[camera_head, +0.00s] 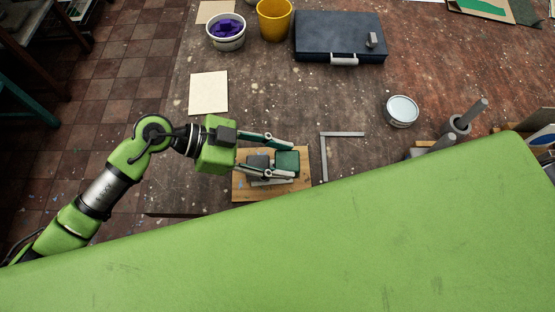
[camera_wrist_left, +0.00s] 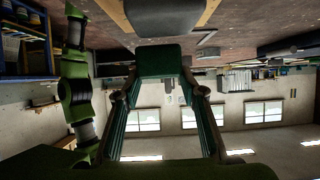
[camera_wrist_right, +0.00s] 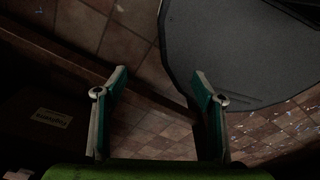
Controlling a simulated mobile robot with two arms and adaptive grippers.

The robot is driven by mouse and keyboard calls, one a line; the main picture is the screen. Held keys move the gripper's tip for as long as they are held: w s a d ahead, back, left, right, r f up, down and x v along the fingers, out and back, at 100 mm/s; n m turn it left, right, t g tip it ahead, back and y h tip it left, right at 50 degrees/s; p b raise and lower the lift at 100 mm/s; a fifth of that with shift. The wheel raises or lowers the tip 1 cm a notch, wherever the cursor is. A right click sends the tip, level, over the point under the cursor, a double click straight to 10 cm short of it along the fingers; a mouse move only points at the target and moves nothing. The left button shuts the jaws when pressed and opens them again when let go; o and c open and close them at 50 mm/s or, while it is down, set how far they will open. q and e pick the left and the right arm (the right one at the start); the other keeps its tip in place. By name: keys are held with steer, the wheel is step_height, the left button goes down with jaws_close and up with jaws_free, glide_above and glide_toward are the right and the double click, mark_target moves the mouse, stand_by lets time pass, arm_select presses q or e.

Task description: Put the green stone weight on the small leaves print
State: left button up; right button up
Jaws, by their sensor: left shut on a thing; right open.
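The green stone weight (camera_head: 287,160) is a dark green block between the fingertips of my left gripper (camera_head: 285,160), which is shut on it over a wooden board (camera_head: 303,184). It also shows in the left wrist view (camera_wrist_left: 160,60), between both fingers. I cannot tell whether it is clear of the board. A dark grey block (camera_head: 258,162) sits on the board between the fingers' bases. A sheet with a green shape (camera_head: 480,6) is cut off at the top right; I cannot make out a small leaves print. My right gripper (camera_wrist_right: 161,74) is open and empty, above tiled floor.
A broad green surface (camera_head: 300,250) hides the lower part of the head view. The table bears a blank sheet (camera_head: 208,92), grey L-shaped bars (camera_head: 323,155), a round tin (camera_head: 402,110), a dark case (camera_head: 338,35), a yellow cup (camera_head: 274,20) and a purple-filled bowl (camera_head: 227,43).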

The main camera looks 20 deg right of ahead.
mark_target(276, 164)
arm_select(q)
steer(key=shift+w+a+f, duration=0.1)
steer(key=shift+w+f, duration=0.3)
steer(key=shift+f, duration=0.05)
steer(key=shift+f+p, duration=0.35)
steer(key=shift+f, duration=1.2)
arm_select(e)
steer(key=shift+r, duration=0.35)
arm_select(q)
steer(key=o, duration=1.1)
steer(key=shift+f, duration=0.1)
steer(key=shift+o, duration=1.3)
arm_select(e)
steer(key=shift+a, duration=0.45)
arm_select(q)
steer(key=shift+a, duration=0.1)
steer(key=b+v, duration=0.3)
steer(key=v, duration=0.9)
arm_select(e)
steer(key=f, duration=0.2)
steer(key=shift+d+f, duration=0.4)
